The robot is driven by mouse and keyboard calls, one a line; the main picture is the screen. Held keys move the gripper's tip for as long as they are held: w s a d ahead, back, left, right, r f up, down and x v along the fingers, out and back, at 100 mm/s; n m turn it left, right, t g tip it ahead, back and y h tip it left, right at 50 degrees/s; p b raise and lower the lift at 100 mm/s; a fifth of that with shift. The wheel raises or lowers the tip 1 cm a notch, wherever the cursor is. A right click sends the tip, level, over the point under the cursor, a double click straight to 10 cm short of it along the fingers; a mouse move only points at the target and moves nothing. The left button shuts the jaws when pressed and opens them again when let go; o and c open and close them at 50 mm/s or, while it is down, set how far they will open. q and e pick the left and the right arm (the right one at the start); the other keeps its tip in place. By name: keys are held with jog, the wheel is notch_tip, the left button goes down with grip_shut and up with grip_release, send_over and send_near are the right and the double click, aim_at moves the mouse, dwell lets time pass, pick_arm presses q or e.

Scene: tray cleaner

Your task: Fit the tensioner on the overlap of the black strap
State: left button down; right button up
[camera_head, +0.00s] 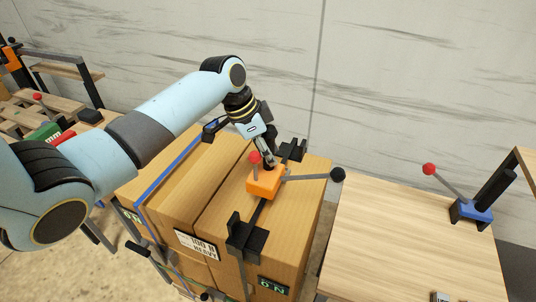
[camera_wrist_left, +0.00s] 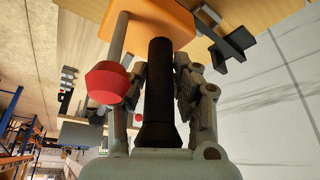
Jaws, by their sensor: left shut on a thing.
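The orange tensioner (camera_head: 262,184) is on top of the right-hand cardboard box, over the line of the black strap (camera_head: 257,215). A grey lever with a black ball sticks out to its right, and a red ball (camera_head: 254,157) stands at its left. My left gripper (camera_head: 268,161) is above the tensioner and shut on its black upright handle. The left wrist view shows the handle (camera_wrist_left: 160,85) between the fingers, with the orange body (camera_wrist_left: 165,20) beyond. The strap overlap is hidden under the tensioner; I cannot tell whether it is seated. My right gripper is not in view.
Black corner pieces stand at the box's front edge (camera_head: 245,238) and back edge (camera_head: 292,150). A blue strap (camera_head: 178,160) crosses the box on the left. A wooden table (camera_head: 400,240) on the right bears a blue tool (camera_head: 472,211) with a red-balled lever.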

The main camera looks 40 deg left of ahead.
aim_at(263, 162)
pick_arm(q)
jog(key=shift+f, duration=0.15)
jog(key=shift+a+f, duration=0.15)
jog(key=shift+f, duration=0.05)
jog(key=shift+s+f+b, duration=0.1)
jog(key=shift+f+b, duration=0.35)
jog(key=shift+f, duration=0.35)
notch_tip(263, 162, down, 2)
jog(key=shift+b, duration=1.15)
jog(key=shift+f+b, duration=0.6)
jog(key=shift+b, duration=0.05)
notch_tip(263, 162, down, 2)
jog(key=b, duration=0.3)
jog(key=shift+f, duration=0.35)
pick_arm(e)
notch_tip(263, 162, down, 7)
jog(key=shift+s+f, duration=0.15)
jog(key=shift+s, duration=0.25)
